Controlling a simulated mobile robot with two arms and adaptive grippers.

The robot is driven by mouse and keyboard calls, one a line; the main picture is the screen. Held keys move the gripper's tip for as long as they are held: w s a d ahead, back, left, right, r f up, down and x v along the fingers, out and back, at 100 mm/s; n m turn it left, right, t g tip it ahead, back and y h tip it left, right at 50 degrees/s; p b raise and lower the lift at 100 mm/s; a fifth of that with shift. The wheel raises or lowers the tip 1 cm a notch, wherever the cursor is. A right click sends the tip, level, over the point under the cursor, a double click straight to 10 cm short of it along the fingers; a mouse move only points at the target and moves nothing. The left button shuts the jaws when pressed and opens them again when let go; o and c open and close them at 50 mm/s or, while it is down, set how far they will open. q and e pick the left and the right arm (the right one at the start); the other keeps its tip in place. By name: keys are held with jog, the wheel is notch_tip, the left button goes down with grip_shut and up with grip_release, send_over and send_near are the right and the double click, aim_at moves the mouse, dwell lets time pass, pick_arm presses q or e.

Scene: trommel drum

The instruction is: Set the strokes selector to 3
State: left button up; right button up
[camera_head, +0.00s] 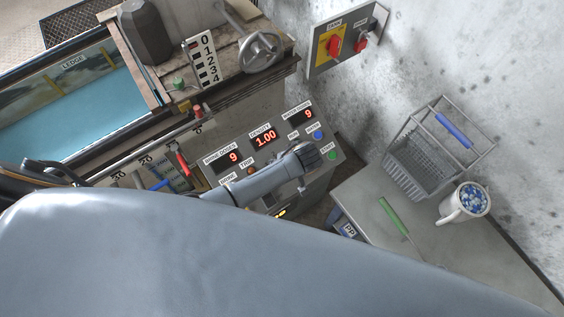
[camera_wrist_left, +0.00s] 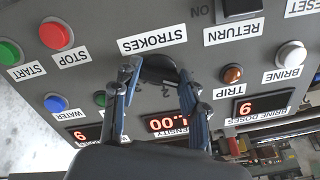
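The strokes selector is a black knob (camera_wrist_left: 158,68) under the STROKES label (camera_wrist_left: 153,39) in the left wrist view, which shows the panel upside down. My left gripper (camera_wrist_left: 159,74) has one finger on each side of the knob, with the fingertips at its edges. I cannot tell whether they press on it. A 2 shows on the dial beside the knob; the pointer direction is unclear. In the head view my left gripper (camera_head: 308,158) is at the panel (camera_head: 228,187) and hides the selector. My right gripper is not in view.
Close to the selector are the stop button (camera_wrist_left: 56,34), start button (camera_wrist_left: 10,52), trip button (camera_wrist_left: 232,75) and brine button (camera_wrist_left: 291,54). In the head view a side table (camera_head: 375,222) holds a wire basket (camera_head: 420,165), a mug (camera_head: 455,207) and a green-handled tool (camera_head: 392,214).

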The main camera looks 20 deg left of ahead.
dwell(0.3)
pick_arm(q)
jog(key=shift+r+m+p, duration=0.15)
jog(key=shift+m+p, duration=0.75)
jog(key=shift+m, duration=0.2)
jog(key=m+p, duration=0.1)
jog(key=m, duration=0.1)
jog(key=shift+m+p, duration=0.3)
jog(key=m+p, duration=0.1)
jog(key=m, duration=0.2)
jog(key=shift+m+p, duration=0.3)
jog(key=m+p, duration=0.1)
jog(key=m, duration=0.1)
jog(key=shift+m, duration=0.3)
jog(key=m+p, duration=0.1)
jog(key=m, duration=0.5)
jog(key=shift+y+p, duration=0.3)
jog(key=shift+p, duration=0.1)
jog(key=m, duration=0.3)
jog(key=shift+m+p, duration=0.35)
jog(key=shift+m, duration=0.05)
jog(key=shift+m+t, duration=0.3)
jog(key=shift+m, duration=1.2)
jog(key=shift+p, duration=0.3)
